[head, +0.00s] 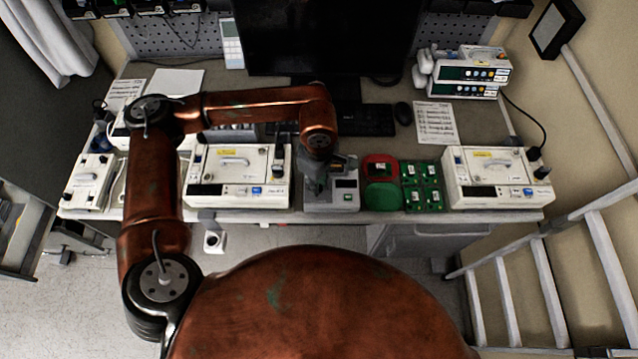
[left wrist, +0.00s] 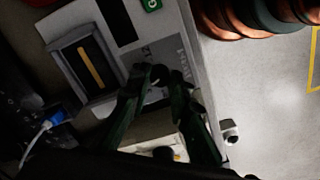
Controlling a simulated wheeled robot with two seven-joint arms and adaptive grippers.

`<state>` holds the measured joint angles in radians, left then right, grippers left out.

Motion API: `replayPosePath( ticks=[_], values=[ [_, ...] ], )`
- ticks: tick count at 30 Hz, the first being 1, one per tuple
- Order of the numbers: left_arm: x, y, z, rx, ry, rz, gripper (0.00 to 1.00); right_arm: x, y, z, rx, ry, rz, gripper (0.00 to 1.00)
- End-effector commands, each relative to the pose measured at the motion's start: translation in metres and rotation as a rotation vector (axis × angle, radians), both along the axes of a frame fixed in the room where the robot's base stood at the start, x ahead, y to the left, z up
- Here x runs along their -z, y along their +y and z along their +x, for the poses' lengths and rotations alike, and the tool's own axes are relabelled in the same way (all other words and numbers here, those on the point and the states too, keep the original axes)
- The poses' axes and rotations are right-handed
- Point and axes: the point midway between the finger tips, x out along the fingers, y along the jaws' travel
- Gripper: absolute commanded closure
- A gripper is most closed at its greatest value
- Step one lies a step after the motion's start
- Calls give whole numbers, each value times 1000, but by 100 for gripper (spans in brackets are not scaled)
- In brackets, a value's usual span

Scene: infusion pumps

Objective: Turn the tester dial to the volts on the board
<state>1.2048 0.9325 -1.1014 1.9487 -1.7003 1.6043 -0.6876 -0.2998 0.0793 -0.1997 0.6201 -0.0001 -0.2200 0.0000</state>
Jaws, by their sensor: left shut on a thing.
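The tester is a light grey box (head: 345,198) at the front edge of the desk in the head view. Its grey front face (left wrist: 155,48) with a dark display and a socket block also shows in the left wrist view. My left gripper (head: 318,188) reaches down onto the tester's left part. In the left wrist view the two green-black fingers (left wrist: 160,80) are closed around the small dark dial (left wrist: 159,73). The fingers partly hide the dial, and its pointer setting cannot be read. No readable volts value shows on any board. My right gripper is not in view.
White pump units (head: 236,176) stand left of the tester and another (head: 497,178) stands at the right. A written sheet (head: 435,122) lies behind, near a monitor (head: 320,38).

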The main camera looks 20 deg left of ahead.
Motion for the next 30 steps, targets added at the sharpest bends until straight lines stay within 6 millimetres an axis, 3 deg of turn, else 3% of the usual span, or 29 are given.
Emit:
replayPosePath(
  ticks=[22,23,28,30],
  values=[
    [0,1,2,301,-5,1,100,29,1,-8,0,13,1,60],
    [0,1,2,308,-4,2,81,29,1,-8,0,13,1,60],
    [-1,0,1,305,-3,1,70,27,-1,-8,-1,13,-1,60],
    [-1,0,1,305,-2,1,70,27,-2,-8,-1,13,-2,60]
  ],
)
